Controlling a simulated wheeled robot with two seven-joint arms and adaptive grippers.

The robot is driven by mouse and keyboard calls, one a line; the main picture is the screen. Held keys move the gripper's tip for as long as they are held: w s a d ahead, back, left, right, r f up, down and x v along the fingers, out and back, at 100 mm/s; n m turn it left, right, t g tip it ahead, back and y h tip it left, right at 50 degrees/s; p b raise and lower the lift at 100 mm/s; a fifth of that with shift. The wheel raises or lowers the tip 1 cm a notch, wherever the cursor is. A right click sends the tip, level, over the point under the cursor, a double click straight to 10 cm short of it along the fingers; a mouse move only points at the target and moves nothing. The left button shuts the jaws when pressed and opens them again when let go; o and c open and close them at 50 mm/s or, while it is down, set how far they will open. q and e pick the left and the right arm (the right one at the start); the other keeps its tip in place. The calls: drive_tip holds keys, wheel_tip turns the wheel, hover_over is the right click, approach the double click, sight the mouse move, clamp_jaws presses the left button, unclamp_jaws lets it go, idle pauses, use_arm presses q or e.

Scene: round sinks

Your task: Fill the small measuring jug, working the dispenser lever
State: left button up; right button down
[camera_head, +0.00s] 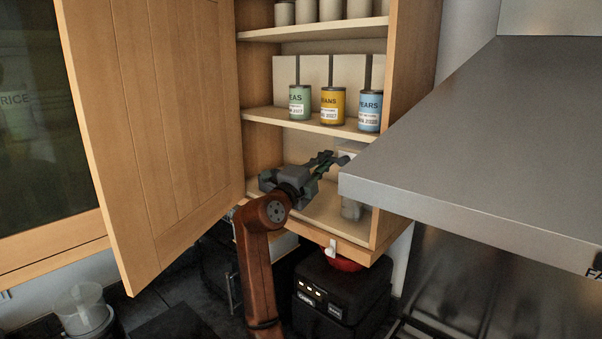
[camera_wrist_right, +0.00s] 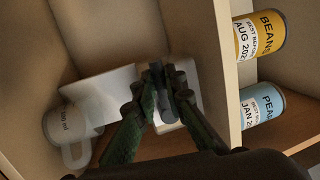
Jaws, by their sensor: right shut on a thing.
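The small measuring jug (camera_wrist_right: 62,126) is pale and see-through, with a dark "ml" marking and a handle, in the wrist view. It stands beside the white dispenser (camera_wrist_right: 104,92). In the head view the jug (camera_head: 351,209) shows only partly below the hood edge, on the cupboard's bottom shelf. My right gripper (camera_head: 326,160) reaches into the open cupboard. In the wrist view its fingers (camera_wrist_right: 165,82) are shut on the dark dispenser lever (camera_wrist_right: 157,72). The fill level in the jug cannot be told. My left gripper is out of view.
Peas, beans (camera_head: 333,106) and pears cans stand on the shelf above my gripper. The open cupboard door (camera_head: 160,130) is on the left and the steel hood (camera_head: 480,140) on the right. A clear container (camera_head: 82,308) stands low at the left.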

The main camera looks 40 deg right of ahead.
drive_tip(key=c, duration=2)
unclamp_jaws()
drive_tip(key=shift+c, duration=0.2)
drive_tip(key=shift+o, duration=0.4)
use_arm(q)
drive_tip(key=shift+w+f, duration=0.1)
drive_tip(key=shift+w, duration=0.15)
use_arm(e)
drive_tip(key=v, duration=1.2)
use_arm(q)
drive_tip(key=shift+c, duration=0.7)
